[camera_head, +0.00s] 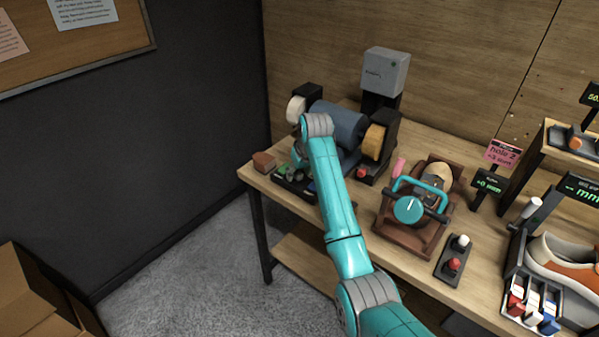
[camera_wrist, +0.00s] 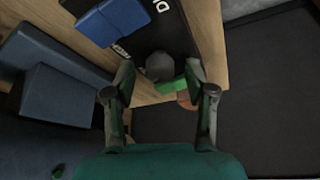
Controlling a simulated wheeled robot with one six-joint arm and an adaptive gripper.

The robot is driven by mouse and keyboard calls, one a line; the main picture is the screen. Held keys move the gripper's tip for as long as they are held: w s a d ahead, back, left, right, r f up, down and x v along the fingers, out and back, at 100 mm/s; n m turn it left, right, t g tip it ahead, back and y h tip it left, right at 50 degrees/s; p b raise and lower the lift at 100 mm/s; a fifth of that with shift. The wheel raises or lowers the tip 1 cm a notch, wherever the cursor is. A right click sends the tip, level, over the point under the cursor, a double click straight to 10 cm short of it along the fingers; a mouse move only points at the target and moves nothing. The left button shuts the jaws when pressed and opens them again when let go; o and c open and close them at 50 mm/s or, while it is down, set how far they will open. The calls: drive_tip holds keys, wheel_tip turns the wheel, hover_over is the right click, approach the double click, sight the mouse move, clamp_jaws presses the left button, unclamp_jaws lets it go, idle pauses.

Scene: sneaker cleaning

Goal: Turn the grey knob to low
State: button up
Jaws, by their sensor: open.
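The grey knob (camera_wrist: 160,66) sits on a dark panel (camera_wrist: 165,30) with white lettering, beside a green patch (camera_wrist: 172,87). In the wrist view my gripper (camera_wrist: 160,74) is open, with one finger on each side of the knob. I cannot tell whether either finger touches it. The knob's pointer direction is not readable. In the head view the dark panel (camera_head: 281,184) lies at the left front of the bench, partly covered by my teal arm. My gripper's fingertips are not clear there.
A blue bench grinder (camera_head: 338,124) stands just behind the panel. A reddish-brown block (camera_head: 263,162) lies at the bench's left corner. A brown fixture with a teal dial (camera_head: 408,209) stands right of my arm, near a two-button box (camera_head: 454,258).

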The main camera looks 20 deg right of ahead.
clamp_jaws()
drive_tip(key=shift+d+n+y, duration=0.1)
drive_tip(key=shift+n+y, duration=0.5)
drive_tip(key=shift+n, duration=1)
unclamp_jaws()
drive_tip(key=v, duration=1.2)
drive_tip(key=shift+w, duration=0.25)
